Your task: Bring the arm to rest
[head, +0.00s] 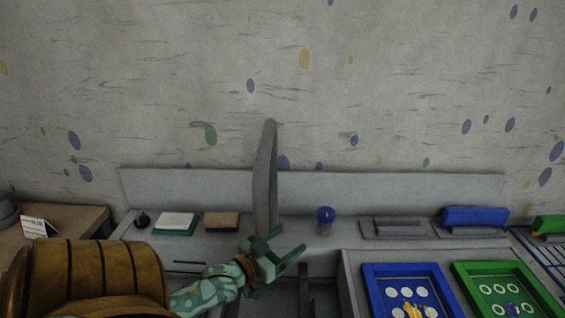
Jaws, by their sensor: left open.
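My left gripper (273,257) is a mottled green gripper on a patterned pale green wrist, with a large brown ribbed arm section behind it at lower left. It is open and empty, with its two fingers spread toward the upper right. It is in front of the grey bench (217,243), near the foot of a tall curved grey upright (264,180). I cannot tell whether it touches the bench. My right gripper is not in view.
A blue-topped cup (325,218) stands right of the upright. Blue (371,284) and green (465,278) framed trays lie at the lower right. A blue roller-like block (474,216) is behind them.

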